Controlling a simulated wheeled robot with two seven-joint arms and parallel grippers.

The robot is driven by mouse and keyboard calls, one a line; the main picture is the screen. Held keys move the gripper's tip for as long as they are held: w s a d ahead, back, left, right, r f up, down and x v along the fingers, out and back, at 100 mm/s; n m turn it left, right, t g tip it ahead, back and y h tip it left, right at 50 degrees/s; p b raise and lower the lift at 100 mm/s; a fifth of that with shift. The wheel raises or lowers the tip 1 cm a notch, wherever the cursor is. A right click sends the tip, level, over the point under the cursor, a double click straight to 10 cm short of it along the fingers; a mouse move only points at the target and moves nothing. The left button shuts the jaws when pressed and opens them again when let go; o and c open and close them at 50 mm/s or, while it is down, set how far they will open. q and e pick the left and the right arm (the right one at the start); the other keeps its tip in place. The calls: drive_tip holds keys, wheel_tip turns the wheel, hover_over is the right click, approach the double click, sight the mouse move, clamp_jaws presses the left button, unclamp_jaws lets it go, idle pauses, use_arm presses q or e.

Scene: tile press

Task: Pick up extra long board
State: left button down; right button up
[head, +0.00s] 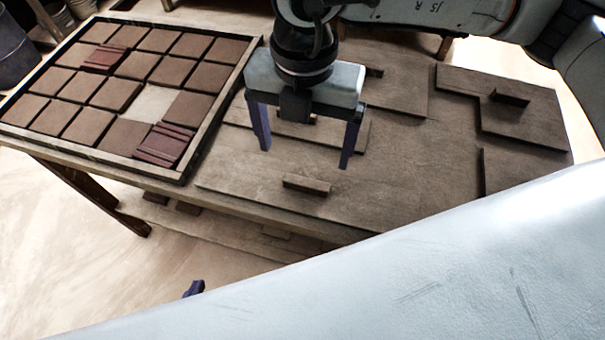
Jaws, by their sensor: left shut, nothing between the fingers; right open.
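Several flat brown boards with block handles lie on the table. The front board (400,195) looks the longest, with its handle (306,184) near the front edge. My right gripper (305,159) is open and empty, fingers pointing down. It appears above the boards, just behind that handle in the picture, and does not hold it. A smaller board (350,140) lies behind, partly hidden by the gripper. Only a dark blue tip of my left gripper (194,288) shows, in front of the table; it is shut with nothing visible in it.
A wooden tray (186,180) of brown tiles stands at the left, with one pale empty space and two reddish ribbed pieces (165,145). Another board (535,115) with a handle lies at the right. My pale arm covers the lower right. Open floor shows at lower left.

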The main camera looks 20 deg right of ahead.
sight(306, 182)
drive_tip(key=f, duration=0.6)
drive_tip(key=f+p, duration=0.1)
drive_tip(key=f, duration=0.2)
drive_tip(key=shift+s+d+f, duration=0.1)
drive_tip(key=shift+s+d, duration=0.05)
drive_tip(key=shift+s, duration=0.2)
drive_tip(key=shift+c, duration=0.2)
drive_tip(key=c, duration=1.5)
